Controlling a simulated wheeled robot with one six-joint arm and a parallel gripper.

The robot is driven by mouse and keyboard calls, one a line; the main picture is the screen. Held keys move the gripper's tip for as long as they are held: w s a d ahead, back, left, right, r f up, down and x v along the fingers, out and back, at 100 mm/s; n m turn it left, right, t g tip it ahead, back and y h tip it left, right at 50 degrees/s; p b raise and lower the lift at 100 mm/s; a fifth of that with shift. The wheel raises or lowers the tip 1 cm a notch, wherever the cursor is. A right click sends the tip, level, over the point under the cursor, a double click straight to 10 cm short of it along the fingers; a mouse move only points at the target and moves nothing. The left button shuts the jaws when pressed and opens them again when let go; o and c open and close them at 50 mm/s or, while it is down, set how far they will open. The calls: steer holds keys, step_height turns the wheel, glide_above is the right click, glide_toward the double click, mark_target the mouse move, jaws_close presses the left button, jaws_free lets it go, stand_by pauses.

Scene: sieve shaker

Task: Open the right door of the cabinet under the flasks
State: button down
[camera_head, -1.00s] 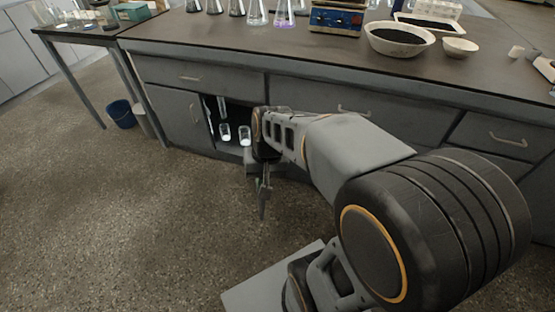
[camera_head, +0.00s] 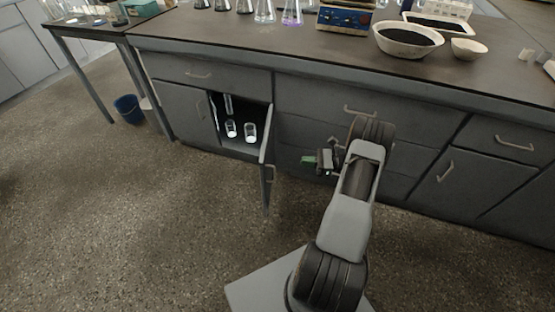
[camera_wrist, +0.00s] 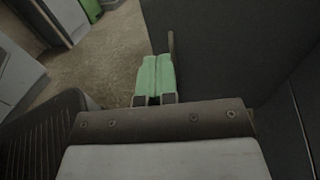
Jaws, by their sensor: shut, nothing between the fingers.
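The cabinet under the flasks has its right door (camera_head: 267,158) swung open toward me, seen nearly edge-on, with a handle (camera_head: 272,174) on its outer face. The left door (camera_head: 184,112) is closed. Inside the opening stand two clear glass beakers (camera_head: 250,132) and a tall glass piece (camera_head: 228,104). My gripper (camera_head: 308,160) is to the right of the open door, apart from it, in front of the drawer fronts. In the wrist view its green fingers (camera_wrist: 155,77) are closed together and empty, beside a dark panel (camera_wrist: 220,45).
Flasks (camera_head: 264,12), a blue device (camera_head: 341,17), a white bowl (camera_head: 404,50) and a small bowl (camera_head: 468,49) stand on the counter. Drawers and another cabinet door (camera_head: 441,172) lie to the right. A blue bucket (camera_head: 127,109) is far left. The floor ahead of the left door is clear.

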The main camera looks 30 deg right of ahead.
steer(key=b+x, duration=0.2)
steer(key=x, duration=1.1)
steer(key=shift+w+t+b, duration=0.3)
steer(key=shift+a, duration=0.15)
